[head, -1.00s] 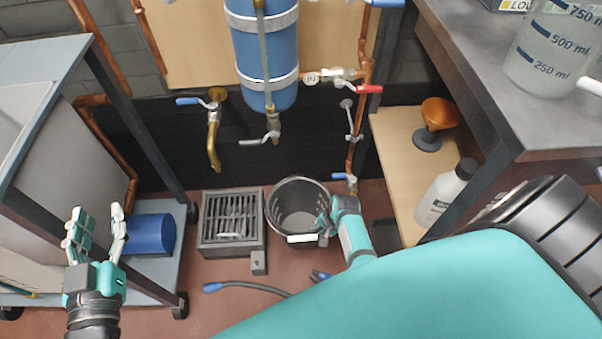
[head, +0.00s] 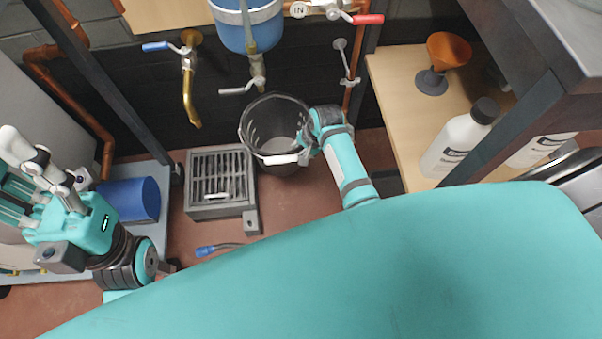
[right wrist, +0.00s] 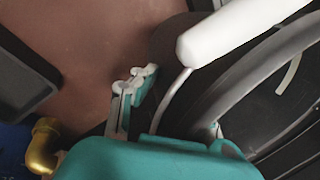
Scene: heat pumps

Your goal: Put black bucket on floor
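The black bucket (head: 268,132) stands upright beside the grated drain box, low at the floor; I cannot tell whether its base touches it. Its white handle grip (head: 281,160) hangs at the near side of the rim, and the grip (right wrist: 228,28) and its wire also show in the right wrist view. My right gripper (head: 306,150) is at the bucket's right rim, by the handle. In the right wrist view its fingers (right wrist: 170,110) look apart, with the rim and handle wire close by. My left gripper (head: 28,180) is at the far left, open and empty.
The grated drain box (head: 220,182) is left of the bucket. A blue cylinder (head: 130,200) lies on the cart's lower shelf. A brass tap (head: 189,95) and a blue tank (head: 248,25) are above. A wooden shelf (head: 400,100) holds a white bottle (head: 458,140) and an orange funnel (head: 449,48).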

